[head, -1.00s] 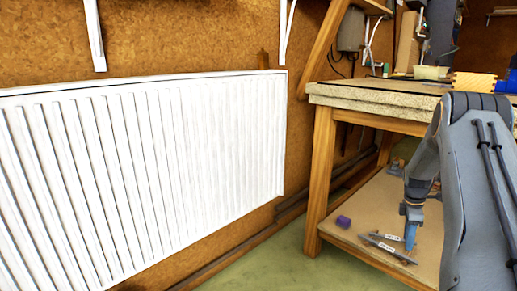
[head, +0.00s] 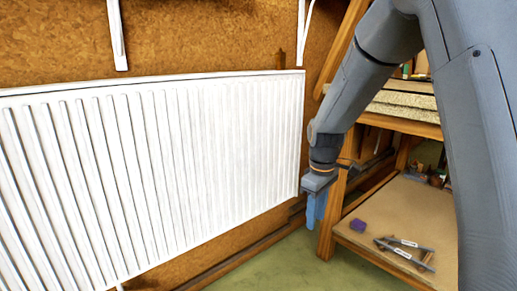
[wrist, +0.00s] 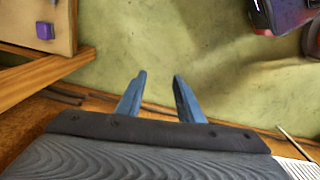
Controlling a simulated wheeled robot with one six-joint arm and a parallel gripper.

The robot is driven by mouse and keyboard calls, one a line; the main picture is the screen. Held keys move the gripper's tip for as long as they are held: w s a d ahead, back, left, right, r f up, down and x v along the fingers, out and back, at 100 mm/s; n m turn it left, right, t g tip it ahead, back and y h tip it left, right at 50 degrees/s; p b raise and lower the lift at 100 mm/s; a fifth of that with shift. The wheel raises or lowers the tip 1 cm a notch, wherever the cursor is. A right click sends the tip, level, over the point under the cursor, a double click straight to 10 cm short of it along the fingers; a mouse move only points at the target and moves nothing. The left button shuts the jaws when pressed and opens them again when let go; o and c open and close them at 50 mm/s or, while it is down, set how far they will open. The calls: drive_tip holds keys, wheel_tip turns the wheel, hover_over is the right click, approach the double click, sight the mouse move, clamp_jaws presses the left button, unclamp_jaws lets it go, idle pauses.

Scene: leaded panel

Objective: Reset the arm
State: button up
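My gripper (wrist: 158,92) shows in the wrist view with its two blue fingers apart and nothing between them. Behind the fingers in that view are the green floor and the foot of the wall. In the head view my gripper (head: 314,212) hangs pointing down at the end of my arm, between the white radiator's right end and the wooden workbench's front leg. The head view shows the fingers nearly edge-on.
The white radiator (head: 160,170) fills the left. The workbench (head: 400,115) stands at right. Its lower shelf (head: 395,215) holds a purple block (head: 358,225) and dark bar-like tools (head: 405,250). The green floor (head: 275,265) is clear in front.

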drive_tip(key=s+a+r+m, duration=0.1)
drive_tip(key=s+a+r, duration=0.1)
drive_tip(key=s+a, duration=0.6)
drive_tip(key=s+a+r+m, duration=0.1)
drive_tip(key=s+a+r, duration=0.2)
drive_tip(key=s+a, duration=0.5)
drive_tip(key=s+a+m+y, duration=0.1)
drive_tip(key=s+a, duration=0.1)
drive_tip(key=s, duration=1.4)
drive_tip(key=d+r+m+p, duration=0.3)
drive_tip(key=d+r+p, duration=0.7)
drive_tip(key=r+p, duration=0.3)
drive_tip(key=s+d+r+m+h+p, duration=0.1)
drive_tip(key=d+r+m+p, duration=0.2)
drive_tip(key=d+r+p, duration=0.7)
wheel_tip(320, 180, up, 3)
drive_tip(key=p, duration=0.9)
drive_tip(key=shift+s+d+r, duration=0.15)
drive_tip(key=shift+s+d, duration=0.1)
